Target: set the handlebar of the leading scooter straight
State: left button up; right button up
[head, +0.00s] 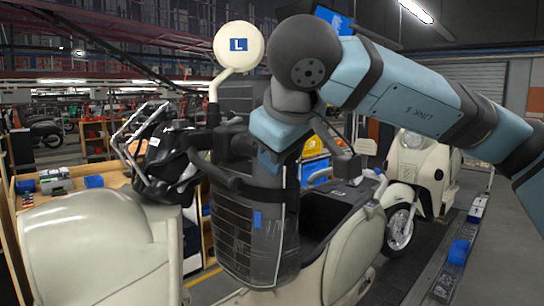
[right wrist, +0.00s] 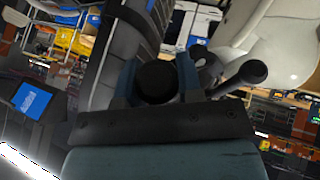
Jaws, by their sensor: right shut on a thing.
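The near scooter has a cream body, with a large cream panel (head: 85,245) at the left and a dark slatted panel (head: 243,225) in the middle. A round cream mirror (head: 239,45) marked "L" stands on a stem above it. The dark handlebar (head: 228,179) runs across the top of the slatted panel. My right gripper (head: 281,172) points down onto the handlebar's right part. In the right wrist view my right gripper (right wrist: 158,82) has its blue fingers on either side of a dark round grip (right wrist: 157,84), shut on it. My left gripper is not in view.
A cream body with a black seat opening (head: 335,205) stands close behind my right gripper. Another cream scooter (head: 412,170) stands farther back on the right. The conveyor edge (head: 440,285) runs along the lower right.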

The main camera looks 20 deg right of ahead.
jog(key=shift+w+d+f, duration=0.15)
jog(key=shift+d+f, duration=0.3)
jog(key=shift+f, duration=0.05)
jog(key=o, duration=1)
jog(key=shift+r, duration=0.2)
